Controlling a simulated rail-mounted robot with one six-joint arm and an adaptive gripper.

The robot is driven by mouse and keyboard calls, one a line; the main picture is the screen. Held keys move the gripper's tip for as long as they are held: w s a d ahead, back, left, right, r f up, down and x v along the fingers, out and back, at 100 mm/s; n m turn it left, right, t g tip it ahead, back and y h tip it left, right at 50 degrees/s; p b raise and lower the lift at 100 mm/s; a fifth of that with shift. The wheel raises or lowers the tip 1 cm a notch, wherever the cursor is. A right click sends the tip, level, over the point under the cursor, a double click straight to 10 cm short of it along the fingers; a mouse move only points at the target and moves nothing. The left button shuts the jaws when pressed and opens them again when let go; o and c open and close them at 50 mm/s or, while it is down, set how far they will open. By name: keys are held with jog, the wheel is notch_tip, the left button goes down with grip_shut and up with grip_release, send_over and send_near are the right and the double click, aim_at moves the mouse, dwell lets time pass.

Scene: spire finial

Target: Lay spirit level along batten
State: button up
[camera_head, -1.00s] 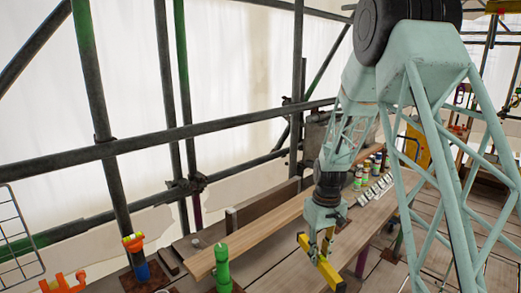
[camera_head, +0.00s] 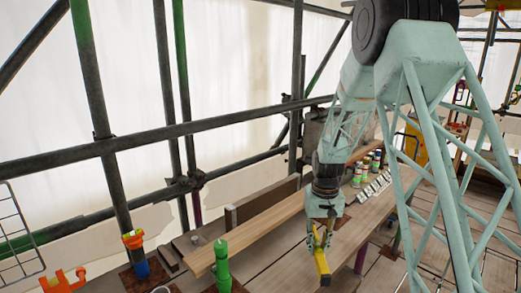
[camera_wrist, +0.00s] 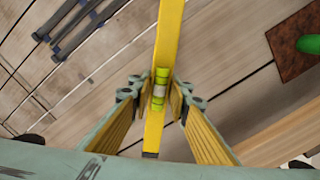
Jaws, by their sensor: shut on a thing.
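The yellow spirit level (camera_head: 322,266) hangs in my gripper (camera_head: 319,240), in front of and to the right of the batten. In the wrist view the level (camera_wrist: 169,35) runs up the middle, its green vial between the two fingers of my gripper (camera_wrist: 160,92), which is shut on it. The batten (camera_head: 245,236) is a long pale wooden plank lying on the bench boards; its far end is hidden behind my arm. A pale timber edge, likely the batten (camera_wrist: 285,138), shows at the lower right of the wrist view. The level is apart from it.
A green bottle-like object (camera_head: 222,268) stands at the batten's near end. An orange-topped blue item (camera_head: 137,262) stands further left. Several small jars (camera_head: 367,168) are behind my arm. Dark scaffold tubes (camera_head: 150,140) cross behind the bench.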

jog(key=w+r+m, duration=0.3)
jog(key=r, duration=1.1)
jog(key=shift+w, duration=0.25)
jog(key=shift+w+a, duration=0.1)
